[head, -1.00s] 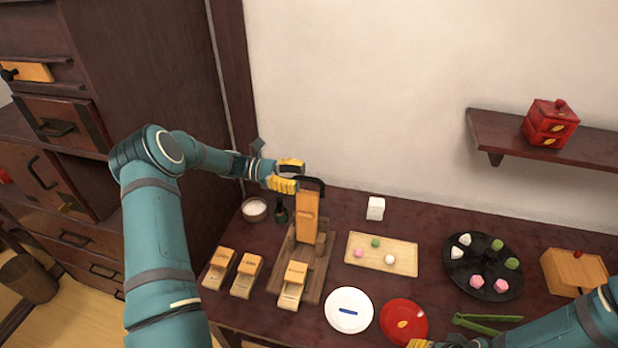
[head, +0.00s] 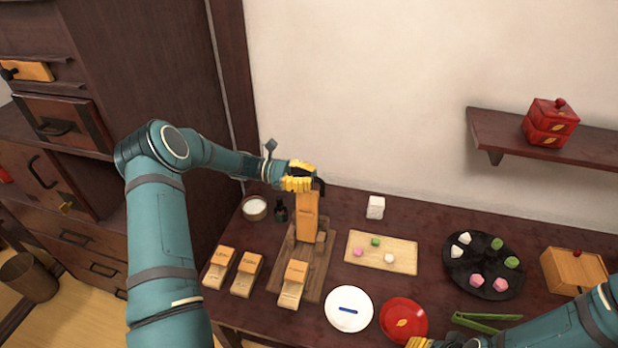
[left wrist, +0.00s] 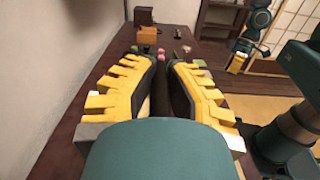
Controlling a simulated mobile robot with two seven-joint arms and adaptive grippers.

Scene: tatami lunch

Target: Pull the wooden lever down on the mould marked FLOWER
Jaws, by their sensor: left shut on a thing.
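An upright wooden lever (head: 307,214) with a dark top stands at the back of a wooden base board (head: 311,283). My left gripper (head: 300,178) is shut on the lever's dark upper end. In the left wrist view my left gripper (left wrist: 163,85) has its yellow-and-black fingers on either side of a dark thing, largely hidden. Small wooden moulds stand in front: one (head: 293,285) at the board's front, two others (head: 246,274) (head: 218,267) to its left. Their markings are too small to read. My right gripper (head: 420,343) barely shows at the bottom edge.
A bowl of white stuff (head: 254,208) and a small dark bottle (head: 281,212) stand left of the lever. A light tray (head: 405,263) with small balls lies to its right. A white plate (head: 349,309) and red plate (head: 403,319) are in front. The wall is close behind.

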